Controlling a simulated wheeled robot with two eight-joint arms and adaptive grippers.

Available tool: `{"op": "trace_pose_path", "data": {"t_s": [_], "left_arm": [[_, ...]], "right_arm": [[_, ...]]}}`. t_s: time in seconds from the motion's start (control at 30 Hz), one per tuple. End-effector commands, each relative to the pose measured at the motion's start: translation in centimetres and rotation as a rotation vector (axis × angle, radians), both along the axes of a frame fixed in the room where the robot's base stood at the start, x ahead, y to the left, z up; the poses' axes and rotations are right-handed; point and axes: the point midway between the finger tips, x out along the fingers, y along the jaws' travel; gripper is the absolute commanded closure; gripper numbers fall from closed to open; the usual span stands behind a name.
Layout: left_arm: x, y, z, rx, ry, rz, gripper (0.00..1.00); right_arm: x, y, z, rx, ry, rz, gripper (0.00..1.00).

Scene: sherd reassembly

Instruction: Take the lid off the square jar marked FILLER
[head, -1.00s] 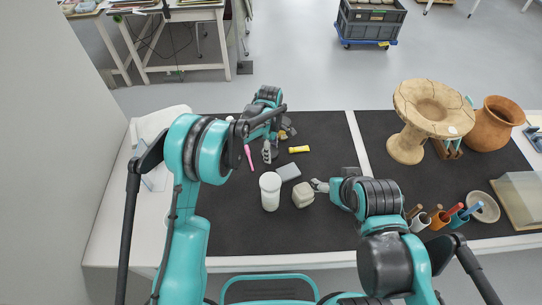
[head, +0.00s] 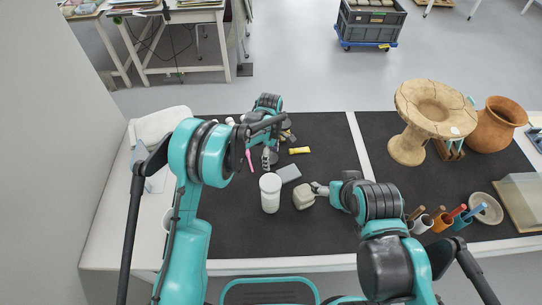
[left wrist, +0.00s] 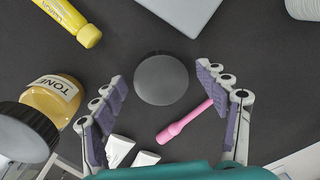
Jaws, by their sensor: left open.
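A squarish pale beige jar (head: 303,196) stands on the dark mat; no lettering on it is readable. My right gripper (head: 316,189) is at its right side, seemingly touching it; whether its fingers are closed on it is too small to tell. My left gripper (head: 267,160) is low over the mat, behind the white cylindrical jar (head: 270,192). In the left wrist view its fingers (left wrist: 168,105) are open and empty. A round dark grey disc, like a lid (left wrist: 161,79), lies just ahead between them; what is under it is hidden.
A jar labelled TONE (left wrist: 52,100) with a dark lid is left of the left fingers. A pink tool (left wrist: 186,122), a grey slab (left wrist: 182,10) and a yellow tube (left wrist: 72,18) lie close by. A cracked pedestal vessel (head: 428,110) stands at right.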

Motion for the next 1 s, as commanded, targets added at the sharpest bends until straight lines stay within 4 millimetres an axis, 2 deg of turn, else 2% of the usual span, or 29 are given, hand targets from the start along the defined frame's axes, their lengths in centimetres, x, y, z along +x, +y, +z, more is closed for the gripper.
{"op": "trace_pose_path", "data": {"t_s": [0.17,0.5,0.63,0.9,1.0], "left_arm": [[0.1,0.0,2.7,0.000,0.000,0.000,0.26],[0.6,0.1,10.0,0.000,0.000,0.000,0.26],[0.7,0.1,11.5,0.000,0.000,0.000,0.26],[0.7,0.2,12.3,0.000,-0.001,-0.002,0.26],[0.4,0.9,13.5,-0.007,-0.018,-0.028,0.26]], "right_arm": [[0.0,0.0,1.3,0.000,0.000,0.000,0.24],[0.0,0.0,3.9,0.000,0.000,0.000,0.24],[0.0,0.0,4.4,0.000,0.000,0.000,0.24],[0.0,0.0,4.5,0.000,0.000,0.000,0.24],[0.0,0.0,4.4,0.000,0.000,0.000,0.24]]}}
